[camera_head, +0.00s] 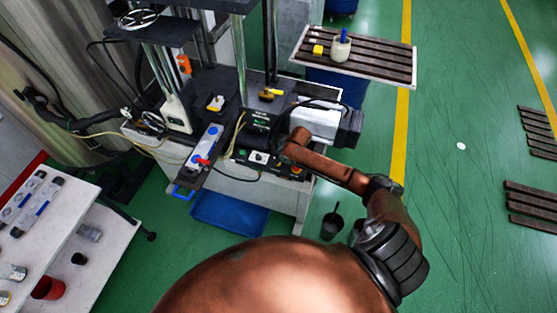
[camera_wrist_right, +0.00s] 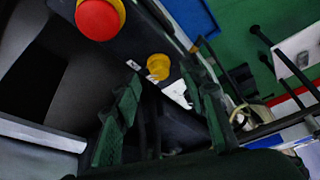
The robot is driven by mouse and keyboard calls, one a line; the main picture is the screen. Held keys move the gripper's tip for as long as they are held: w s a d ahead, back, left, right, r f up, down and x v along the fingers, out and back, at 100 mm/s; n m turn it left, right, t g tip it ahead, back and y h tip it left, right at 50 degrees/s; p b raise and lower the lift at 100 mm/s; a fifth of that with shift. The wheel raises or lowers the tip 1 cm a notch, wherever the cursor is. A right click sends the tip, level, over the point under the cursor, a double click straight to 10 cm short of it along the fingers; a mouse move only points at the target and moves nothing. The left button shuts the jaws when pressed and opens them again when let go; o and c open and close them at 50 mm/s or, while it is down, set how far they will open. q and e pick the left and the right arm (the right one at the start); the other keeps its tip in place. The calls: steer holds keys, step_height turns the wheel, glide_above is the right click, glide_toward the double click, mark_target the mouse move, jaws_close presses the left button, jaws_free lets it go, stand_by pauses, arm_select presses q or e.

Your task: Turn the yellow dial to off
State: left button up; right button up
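The yellow dial (camera_wrist_right: 158,67) shows in the right wrist view as a round yellow knob on a dark panel. It appears between the tips of my right gripper (camera_wrist_right: 163,80). The two green-black fingers are spread apart, with nothing held between them. I cannot tell how far the tips are from the dial, or which way it is set. In the head view my right arm reaches over the machine's front control panel (camera_head: 269,161), where I cannot make out the dial. My left gripper is not in view.
A red button (camera_wrist_right: 99,18) on a yellow base sits near the dial. A blue-handled bar (camera_head: 203,156) lies left of the panel. A blue bin (camera_head: 228,213) is below. A slatted tray (camera_head: 375,62) stands behind.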

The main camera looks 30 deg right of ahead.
steer(key=shift+x, duration=1.1)
jaws_close()
